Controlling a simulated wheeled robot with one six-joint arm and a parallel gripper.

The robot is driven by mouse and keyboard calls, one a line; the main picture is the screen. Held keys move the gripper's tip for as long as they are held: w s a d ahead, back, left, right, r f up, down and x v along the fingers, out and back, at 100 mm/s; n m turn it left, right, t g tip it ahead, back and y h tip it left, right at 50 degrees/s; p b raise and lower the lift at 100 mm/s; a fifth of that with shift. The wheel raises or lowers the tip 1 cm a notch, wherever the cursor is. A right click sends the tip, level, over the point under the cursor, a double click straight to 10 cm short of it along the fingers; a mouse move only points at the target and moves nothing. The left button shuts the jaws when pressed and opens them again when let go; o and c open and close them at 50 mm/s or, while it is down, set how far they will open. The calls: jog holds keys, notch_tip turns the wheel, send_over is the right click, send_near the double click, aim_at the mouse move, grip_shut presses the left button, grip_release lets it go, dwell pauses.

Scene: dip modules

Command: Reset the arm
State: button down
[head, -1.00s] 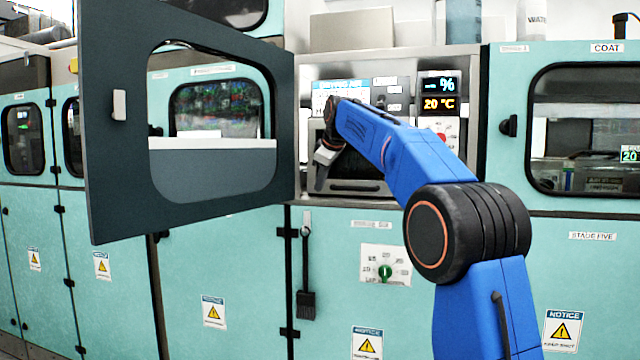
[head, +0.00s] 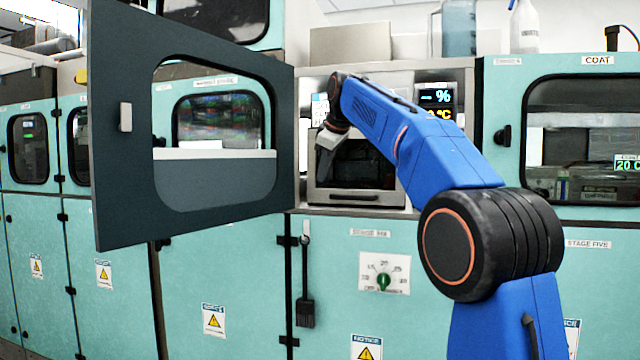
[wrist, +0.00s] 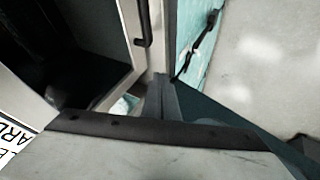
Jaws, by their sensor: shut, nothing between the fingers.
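My blue arm (head: 430,150) is raised and bent, reaching up and to the left in the head view. My gripper (head: 327,150) is at its far end and points down, in front of the left side of a small recessed chamber (head: 372,165) in the grey panel. It is shut and empty. In the wrist view the gripper (wrist: 165,95) shows as dark narrow fingers close together, beside the chamber's handle (wrist: 145,22). The exact gap between gripper and panel cannot be told.
A dark door with a window (head: 125,180) stands open, left of my gripper. A display and controls (head: 437,97) sit behind my arm. A brush (head: 305,310) hangs below the chamber, near a green dial (head: 383,281). Bottles (head: 524,27) and a box (head: 350,43) stand on top.

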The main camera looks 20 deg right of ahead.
jog(key=s+d+f+m, duration=0.1)
jog(key=s+f+m, duration=0.1)
jog(key=s+f, duration=0.45)
jog(key=s+d+f+m+g, duration=0.1)
jog(key=s+f, duration=0.2)
jog(key=s, duration=0.6)
jog(key=s+d+f+m, duration=0.15)
jog(key=s+f, duration=0.25)
jog(key=s, duration=0.4)
jog(key=s+f+m+g+h, duration=0.1)
jog(key=s+f+m, duration=0.5)
jog(key=s+f, duration=2.1)
notch_tip(320, 180, down, 4)
jog(key=shift+d+r+g, duration=0.1)
jog(key=shift+d+g, duration=0.2)
jog(key=shift+d, duration=0.15)
